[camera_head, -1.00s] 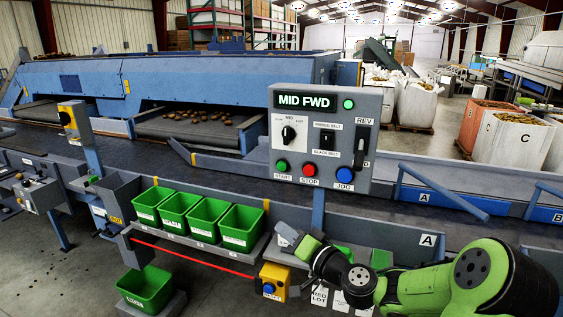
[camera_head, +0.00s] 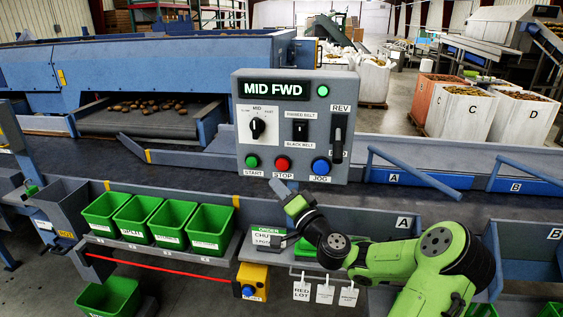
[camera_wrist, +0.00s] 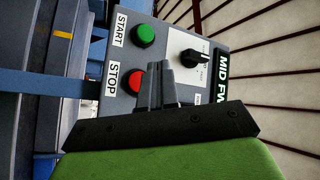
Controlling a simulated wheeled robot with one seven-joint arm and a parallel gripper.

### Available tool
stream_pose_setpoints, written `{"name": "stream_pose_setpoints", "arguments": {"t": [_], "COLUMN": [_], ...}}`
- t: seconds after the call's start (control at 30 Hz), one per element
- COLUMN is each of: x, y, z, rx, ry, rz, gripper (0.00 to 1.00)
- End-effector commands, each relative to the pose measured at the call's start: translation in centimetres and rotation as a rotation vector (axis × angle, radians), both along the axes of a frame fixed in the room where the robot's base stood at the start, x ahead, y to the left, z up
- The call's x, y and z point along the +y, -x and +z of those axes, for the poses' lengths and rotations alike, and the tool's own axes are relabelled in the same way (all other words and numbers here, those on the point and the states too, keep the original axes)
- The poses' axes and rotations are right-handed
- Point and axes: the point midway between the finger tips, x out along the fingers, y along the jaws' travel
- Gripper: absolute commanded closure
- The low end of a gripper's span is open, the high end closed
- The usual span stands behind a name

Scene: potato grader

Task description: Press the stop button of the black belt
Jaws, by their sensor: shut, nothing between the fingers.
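The grey control panel (camera_head: 242,110) stands upright above the belt, with a lit "MID FWD" display. Its red STOP button (camera_head: 283,163) sits between the green START button (camera_head: 252,161) and the blue JOG button (camera_head: 321,166). A belt selector switch (camera_head: 300,130) has "BLACK BELT" at its lower end. My gripper (camera_head: 277,184) is just below the panel's lower edge, near STOP. In the wrist view the closed fingers (camera_wrist: 155,72) point at the panel, beside the red STOP button (camera_wrist: 132,80) and partly covering its edge. Contact cannot be told.
Green bins (camera_head: 104,214) stand on a shelf at left. A yellow box with a blue button (camera_head: 252,281) is below the panel. A direction lever (camera_head: 338,135) is at the panel's right.

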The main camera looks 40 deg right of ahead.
Motion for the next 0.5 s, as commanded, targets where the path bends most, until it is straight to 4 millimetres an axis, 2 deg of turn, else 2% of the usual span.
{"name": "stream_pose_setpoints", "arguments": {"t": [0.03, 0.3, 0.5], "x": [-0.6, -3.5, -4.4], "y": [-0.5, -2.8, -3.4], "z": [0.5, 0.3, 0.1], "rx": [-0.003, -0.001, 0.001], "ry": [-0.002, 0.001, 0.000], "rz": [0.000, -0.001, 0.001], "gripper": [1.00, 1.00, 1.00]}}
